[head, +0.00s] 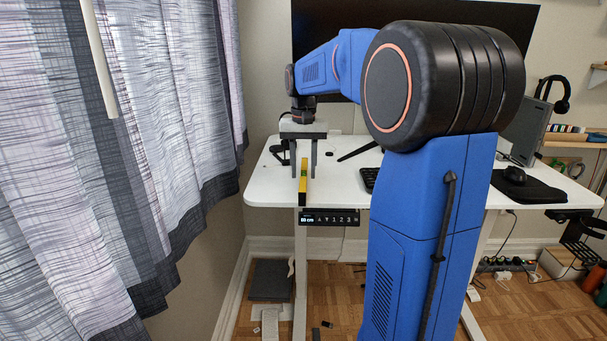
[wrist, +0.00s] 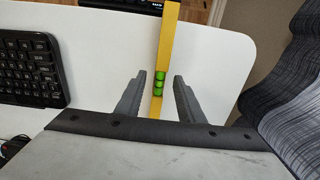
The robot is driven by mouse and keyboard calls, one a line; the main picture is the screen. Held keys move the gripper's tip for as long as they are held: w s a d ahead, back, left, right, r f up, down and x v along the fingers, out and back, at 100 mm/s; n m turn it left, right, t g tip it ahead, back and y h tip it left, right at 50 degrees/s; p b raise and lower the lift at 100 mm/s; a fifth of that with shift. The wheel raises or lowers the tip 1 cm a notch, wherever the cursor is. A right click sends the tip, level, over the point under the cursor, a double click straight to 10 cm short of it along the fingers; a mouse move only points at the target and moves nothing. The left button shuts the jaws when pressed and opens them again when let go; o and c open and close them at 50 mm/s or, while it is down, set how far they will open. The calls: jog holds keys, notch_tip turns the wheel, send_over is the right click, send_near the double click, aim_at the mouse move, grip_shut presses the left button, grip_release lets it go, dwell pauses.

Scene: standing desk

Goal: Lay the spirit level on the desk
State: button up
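The spirit level (head: 303,187) is a narrow yellow bar pointing toward the desk's front edge in the head view. In the wrist view the level (wrist: 171,32) runs up the picture, with green vials showing near the fingertips. It appears to rest on the white desk (head: 262,185), its near end at or slightly past the front edge. My gripper (head: 303,172) points down over its far part. In the wrist view my gripper's fingers (wrist: 160,78) stand either side of the level with a visible gap on each side.
A black keyboard (wrist: 30,70) lies to the left in the wrist view. A monitor (head: 335,30) stands behind. A control panel (head: 330,218) hangs under the front edge. Curtains (head: 150,130) hang at left.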

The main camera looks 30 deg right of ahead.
aim_at(304, 174)
notch_tip(304, 174, up, 11)
jog(key=shift+r, duration=0.2)
jog(key=s+a+f+n+t, duration=0.1)
jog(key=s+a+f+n, duration=0.15)
jog(key=s+a, duration=0.4)
jog(key=s+a+f+n+t, duration=0.1)
jog(key=s+a+f, duration=0.3)
jog(key=s, duration=0.5)
jog(key=s+a+f+n+t, duration=0.1)
jog(key=s+a+f, duration=0.1)
jog(key=s+f, duration=0.5)
jog(key=s+a+f+n+t, duration=0.1)
jog(key=s+a+f+n, duration=0.1)
jog(key=s+f, duration=0.5)
jog(key=shift+s+a+f+t, duration=0.2)
jog(key=shift+a+f+t, duration=0.2)
jog(key=shift+a+f, duration=0.15)
